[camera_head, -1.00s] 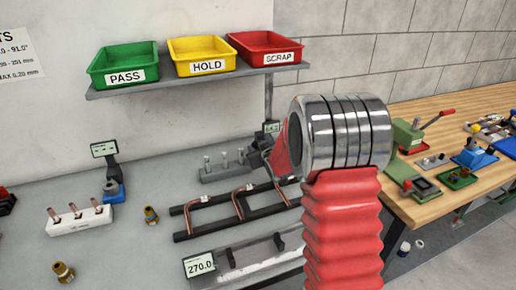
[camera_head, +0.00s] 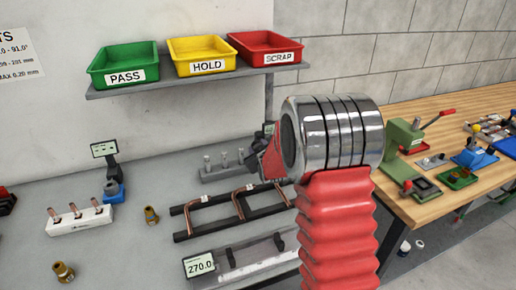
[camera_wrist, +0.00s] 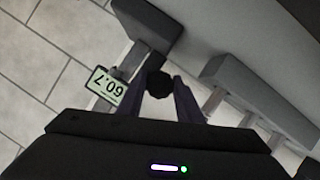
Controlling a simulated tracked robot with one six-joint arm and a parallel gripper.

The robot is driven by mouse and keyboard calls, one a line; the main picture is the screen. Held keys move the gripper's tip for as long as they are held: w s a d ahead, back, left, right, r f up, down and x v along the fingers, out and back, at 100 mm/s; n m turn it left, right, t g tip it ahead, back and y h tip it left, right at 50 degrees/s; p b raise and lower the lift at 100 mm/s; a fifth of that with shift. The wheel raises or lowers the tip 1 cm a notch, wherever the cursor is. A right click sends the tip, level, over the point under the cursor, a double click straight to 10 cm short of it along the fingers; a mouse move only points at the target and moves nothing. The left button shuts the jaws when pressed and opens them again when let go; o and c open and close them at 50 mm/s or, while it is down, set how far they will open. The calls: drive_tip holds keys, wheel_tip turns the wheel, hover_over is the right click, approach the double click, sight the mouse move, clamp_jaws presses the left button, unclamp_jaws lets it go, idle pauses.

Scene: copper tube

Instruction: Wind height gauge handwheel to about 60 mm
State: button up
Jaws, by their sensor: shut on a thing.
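The height gauge shows in the wrist view as a dark grey block (camera_wrist: 147,22) with a pale column and a small display (camera_wrist: 103,86). The display appears turned and reads about 60.7. The dark round handwheel (camera_wrist: 158,84) sits between the fingertips of my gripper (camera_wrist: 160,88), which is shut on it. In the head view my gripper (camera_head: 254,160) is at the gauge, behind a rack. My red and chrome arm hides most of the gauge there; only an edge of its display (camera_head: 269,127) shows.
A grey rack with several pins (camera_head: 222,170) stands just left of my gripper. A dark frame holding copper tubes (camera_head: 215,212) and a fixture with a 270.0 display (camera_head: 200,265) lie in front. Green, yellow and red trays sit on a shelf (camera_head: 180,84) above.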

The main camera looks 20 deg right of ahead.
drive_tip(key=o, duration=1)
drive_tip(key=shift+c, duration=0.2)
drive_tip(key=shift+s, duration=0.1)
drive_tip(key=v, duration=1.3)
drive_tip(key=shift+s, duration=0.3)
drive_tip(key=shift+a+r, duration=0.15)
drive_tip(key=shift+r, duration=0.05)
drive_tip(key=s+a+r+m+g+y, duration=0.1)
drive_tip(key=s+a, duration=0.3)
drive_tip(key=s, duration=0.6)
drive_tip(key=s+a+r+m+g, duration=0.1)
drive_tip(key=s+a+r+g, duration=0.2)
drive_tip(key=s, duration=0.8)
drive_tip(key=s+a+r+m+g+y, duration=0.1)
drive_tip(key=s+a+g, duration=0.3)
drive_tip(key=s, duration=0.6)
drive_tip(key=shift+s+a+r+m+y, duration=0.35)
drive_tip(key=shift+a+r, duration=0.1)
drive_tip(key=shift+a, duration=0.4)
